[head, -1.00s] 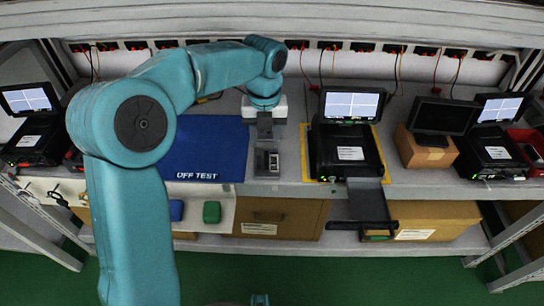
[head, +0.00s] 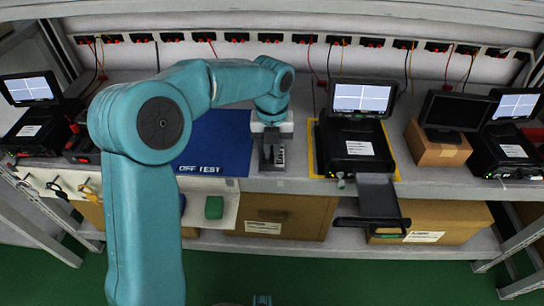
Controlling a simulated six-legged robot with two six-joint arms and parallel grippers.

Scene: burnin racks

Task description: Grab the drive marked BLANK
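A small grey drive (head: 272,158) with a pale label stands on the bench, between the blue mat and the middle test unit. Its label is too small to read, so I cannot confirm the word BLANK. My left gripper (head: 271,148) points down at this drive, its fingers at the drive's upper part. The fingers and drive overlap in the picture, and whether they grip it is unclear.
The blue OFF TEST mat (head: 214,155) lies to the left. The middle test unit (head: 353,145) has its dark tray (head: 378,195) pulled out past the bench edge. A cardboard box with a dark monitor (head: 452,113) stands to the right. A green block (head: 214,207) is near the front edge.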

